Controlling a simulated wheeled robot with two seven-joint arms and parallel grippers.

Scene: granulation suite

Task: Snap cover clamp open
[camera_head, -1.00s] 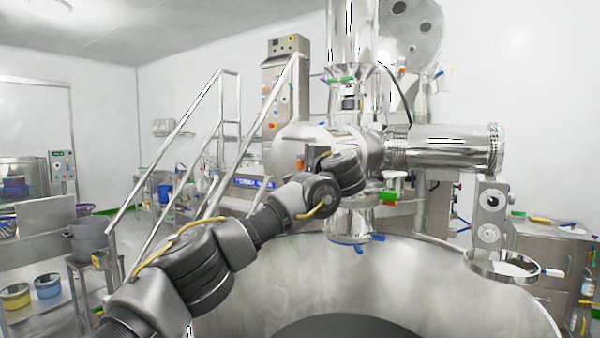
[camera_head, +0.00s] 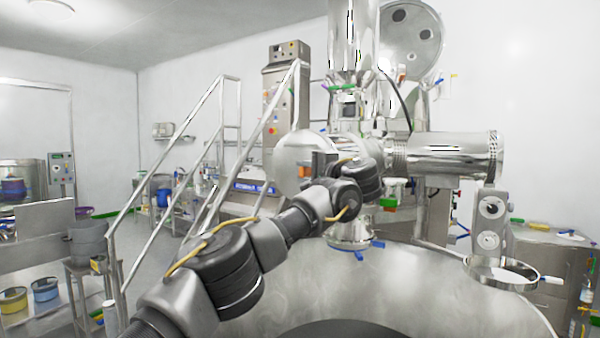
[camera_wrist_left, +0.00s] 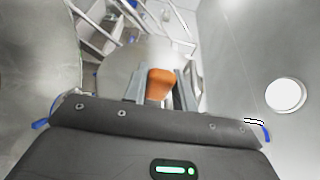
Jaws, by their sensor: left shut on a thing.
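The cover clamp's orange handle (camera_wrist_left: 160,84) stands between the two grey fingers of my left gripper (camera_wrist_left: 161,92) in the left wrist view. The fingers are shut on it. In the head view the orange handle (camera_head: 305,171) shows in front of the rounded steel cover (camera_head: 300,146), just left of my wrist. The left gripper (camera_head: 318,164) is there partly hidden by my own wrist. The rest of the clamp, below the handle, is hidden. My right gripper is in neither view.
A large steel bowl (camera_head: 420,285) lies below and right of my arm. A horizontal steel cylinder (camera_head: 455,155) extends right of the cover. Stair railings (camera_head: 222,130) stand at the left. A round steel ring tray (camera_head: 500,272) sticks out at the bowl's right.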

